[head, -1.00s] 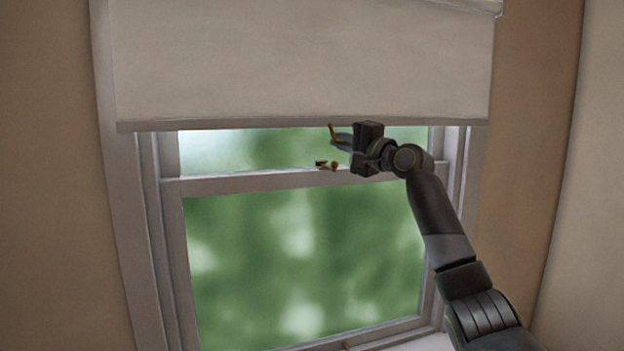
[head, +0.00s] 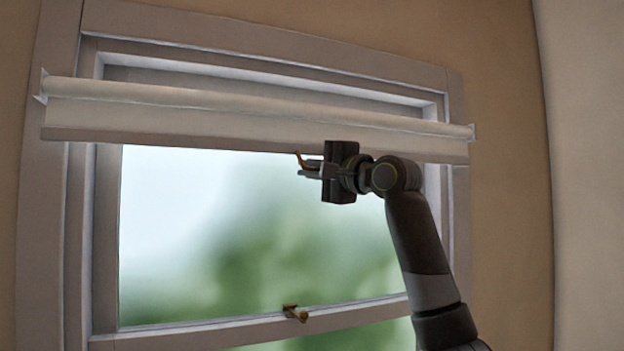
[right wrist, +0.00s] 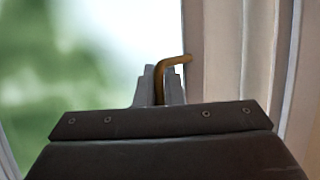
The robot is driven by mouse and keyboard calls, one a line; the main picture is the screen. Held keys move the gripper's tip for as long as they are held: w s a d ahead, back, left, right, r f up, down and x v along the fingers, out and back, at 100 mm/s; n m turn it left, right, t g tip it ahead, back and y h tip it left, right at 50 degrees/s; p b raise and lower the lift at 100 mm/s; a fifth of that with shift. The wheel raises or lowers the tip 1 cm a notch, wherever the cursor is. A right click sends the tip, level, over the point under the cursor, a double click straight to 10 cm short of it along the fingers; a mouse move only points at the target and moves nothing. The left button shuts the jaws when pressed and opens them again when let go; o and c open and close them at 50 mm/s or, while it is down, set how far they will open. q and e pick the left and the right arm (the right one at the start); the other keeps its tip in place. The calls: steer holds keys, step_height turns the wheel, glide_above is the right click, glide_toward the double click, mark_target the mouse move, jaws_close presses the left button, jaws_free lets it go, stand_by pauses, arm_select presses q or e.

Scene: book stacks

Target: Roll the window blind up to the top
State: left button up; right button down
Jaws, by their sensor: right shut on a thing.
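The cream window blind (head: 230,121) is rolled most of the way up. Its roll (head: 250,108) spans the upper window frame, with a short strip and bottom bar (head: 190,139) hanging below. My right gripper (head: 309,171) is just under the bottom bar, right of the middle. It is shut on a small brass hook-shaped pull (head: 301,157), which also shows between the fingers (right wrist: 160,90) in the right wrist view. Where the pull joins the bar is hard to make out. My left gripper is not in view.
The window frame (head: 455,230) surrounds blurred green glass. A brass sash latch (head: 295,313) sits on the middle rail (head: 220,329), below my gripper. A wall stands at the right.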

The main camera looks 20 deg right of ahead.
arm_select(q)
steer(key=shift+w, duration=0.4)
arm_select(e)
steer(key=shift+r, duration=0.1)
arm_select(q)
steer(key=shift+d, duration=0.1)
arm_select(e)
steer(key=c, duration=1.8)
jaws_free()
